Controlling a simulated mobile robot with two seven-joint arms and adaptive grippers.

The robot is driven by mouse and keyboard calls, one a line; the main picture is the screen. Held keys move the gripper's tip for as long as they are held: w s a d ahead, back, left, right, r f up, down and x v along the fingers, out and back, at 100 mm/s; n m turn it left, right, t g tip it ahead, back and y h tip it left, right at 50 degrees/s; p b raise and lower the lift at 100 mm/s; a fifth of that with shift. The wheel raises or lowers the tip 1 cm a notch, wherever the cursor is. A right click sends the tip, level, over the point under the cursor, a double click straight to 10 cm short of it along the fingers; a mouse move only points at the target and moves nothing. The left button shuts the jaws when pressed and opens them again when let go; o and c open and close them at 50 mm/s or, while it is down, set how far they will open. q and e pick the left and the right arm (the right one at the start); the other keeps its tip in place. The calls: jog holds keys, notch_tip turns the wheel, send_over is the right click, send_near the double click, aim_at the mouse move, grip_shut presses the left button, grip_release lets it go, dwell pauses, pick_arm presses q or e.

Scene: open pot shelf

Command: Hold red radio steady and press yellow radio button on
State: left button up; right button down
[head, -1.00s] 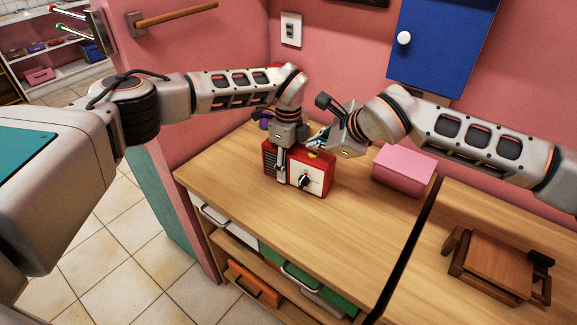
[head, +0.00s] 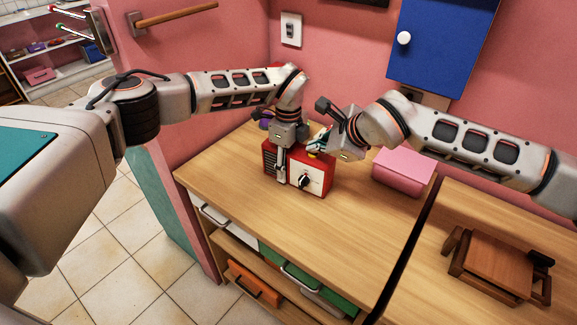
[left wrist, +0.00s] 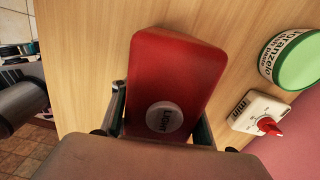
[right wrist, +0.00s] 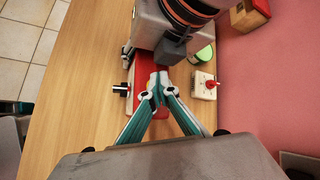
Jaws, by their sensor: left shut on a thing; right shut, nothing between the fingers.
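The red radio (head: 325,175) stands upright on the wooden counter, with a pale front panel and black knob (head: 304,181). My left gripper (head: 281,168) is shut on the radio's left part, fingers at front and back. In the left wrist view the radio's red top (left wrist: 175,75) lies between the fingers, with a round white button marked LIGHT (left wrist: 164,117). The yellow button (head: 313,155) shows as a small patch on the radio's top. My right gripper (head: 316,148) is shut and empty, fingertips just over it. I cannot tell whether they touch. The fingertips (right wrist: 157,82) meet above the radio in the right wrist view.
A pink box (head: 404,170) stands right of the radio. A white timer with a red knob (right wrist: 205,86) and a green-lidded can (left wrist: 292,60) are behind, near the pink wall. A small wooden chair (head: 495,265) is on the right counter. The front counter is clear.

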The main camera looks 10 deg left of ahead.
aim_at(315, 155)
dwell(0.3)
jog(key=shift+r, duration=0.45)
jog(key=shift+r, duration=0.1)
jog(key=shift+r, duration=2.95)
pick_arm(q)
jog(key=o, duration=1.8)
